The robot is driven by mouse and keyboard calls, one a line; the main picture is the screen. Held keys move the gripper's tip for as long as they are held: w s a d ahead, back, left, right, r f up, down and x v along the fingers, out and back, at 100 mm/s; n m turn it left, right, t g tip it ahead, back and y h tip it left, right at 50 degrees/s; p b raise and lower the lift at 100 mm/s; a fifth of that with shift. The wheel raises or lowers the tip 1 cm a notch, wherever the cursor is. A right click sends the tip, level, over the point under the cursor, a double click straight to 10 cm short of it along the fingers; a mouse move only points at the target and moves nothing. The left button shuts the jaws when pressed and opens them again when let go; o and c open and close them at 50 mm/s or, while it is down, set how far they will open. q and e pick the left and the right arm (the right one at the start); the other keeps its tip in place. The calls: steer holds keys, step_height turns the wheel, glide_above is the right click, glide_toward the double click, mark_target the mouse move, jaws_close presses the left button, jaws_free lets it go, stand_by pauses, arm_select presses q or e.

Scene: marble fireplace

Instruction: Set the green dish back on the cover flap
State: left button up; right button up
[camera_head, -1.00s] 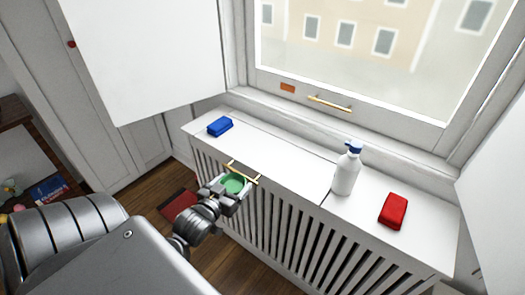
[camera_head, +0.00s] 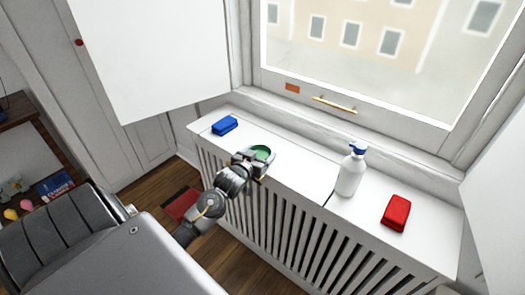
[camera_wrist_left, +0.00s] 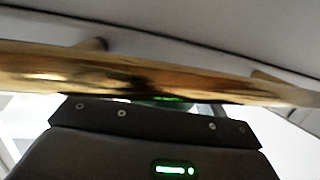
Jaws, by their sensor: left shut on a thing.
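The green dish (camera_head: 262,151) shows in the head view in my left gripper (camera_head: 257,159), over the front part of the white cover flap (camera_head: 298,160). The left gripper is shut on the dish. I cannot tell whether the dish touches the flap. In the left wrist view, a brass handle (camera_wrist_left: 130,75) crosses close in front of the camera and hides most of the dish and fingers. In the head view my gripper and arm hide this handle. My right gripper is not in view.
A blue sponge (camera_head: 225,125) lies at the left end of the cover. A window with a brass handle (camera_head: 335,104) rises behind. The flap between dish and bottle is clear.

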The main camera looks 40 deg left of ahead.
arm_select(q)
steer(key=x, duration=0.3)
steer(key=shift+r, duration=0.3)
steer(key=shift+s+f, duration=0.1)
steer(key=shift+f, duration=0.45)
steer(key=o, duration=1.1)
steer(key=shift+s, duration=0.1)
steer(key=shift+c, duration=0.2)
steer(key=v, duration=1.1)
steer(key=shift+r, duration=0.3)
steer(key=shift+s+r, duration=0.1)
steer(key=shift+s, duration=0.35)
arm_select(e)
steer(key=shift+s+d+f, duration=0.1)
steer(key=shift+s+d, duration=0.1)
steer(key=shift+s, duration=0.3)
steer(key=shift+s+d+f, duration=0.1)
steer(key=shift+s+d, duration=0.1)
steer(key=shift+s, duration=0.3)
